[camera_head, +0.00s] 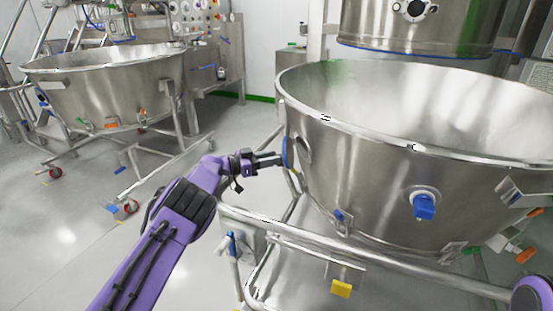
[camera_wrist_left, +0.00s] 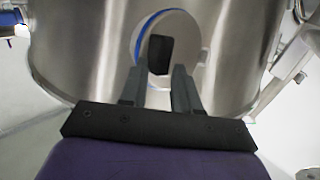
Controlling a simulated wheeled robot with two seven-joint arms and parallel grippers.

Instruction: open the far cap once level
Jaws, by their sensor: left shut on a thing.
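A large steel bowl (camera_head: 360,170) fills the right of the head view. On its left side is a round cap with a blue edge (camera_head: 286,153), seen nearly edge-on beside an oval port rim (camera_head: 304,150). My left gripper (camera_head: 280,160) reaches it from the left. In the left wrist view, the cap's dark handle (camera_wrist_left: 160,52) shows between the fingertips of my left gripper (camera_wrist_left: 159,74), which is shut on it. A blue arc (camera_wrist_left: 140,38) borders the round steel face there. The fingers partly hide the cap's lower part. My right gripper is out of view.
A blue square-ended fitting (camera_head: 424,207) sits on the bowl's front. A steel frame rail (camera_head: 330,255) runs below the bowl, close to my left arm. Another wheeled bowl (camera_head: 110,85) stands at the back left. Open floor lies left of my arm.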

